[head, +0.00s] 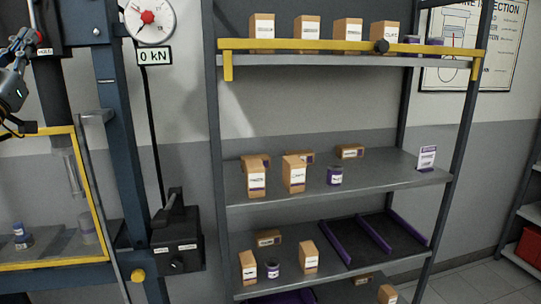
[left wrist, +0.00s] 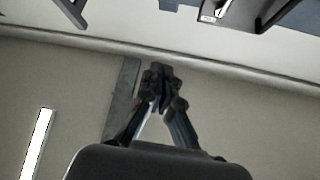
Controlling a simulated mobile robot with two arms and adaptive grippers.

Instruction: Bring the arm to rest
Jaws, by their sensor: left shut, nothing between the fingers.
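My left gripper (head: 24,40) shows at the upper left edge of the head view, in front of the press. Part of its arm is cut off by the frame edge. In the left wrist view the gripper's fingers (left wrist: 161,78) meet at the tips, shut with nothing between them. Behind them are a plain wall and a ledge. My right gripper is in neither view.
A press with a blue frame (head: 122,150), a yellow-edged guard (head: 88,185) and a round gauge (head: 149,18) stands at the left. A metal shelf rack (head: 390,188) holds several boxes and cans. A red bin (head: 528,248) is at the far right.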

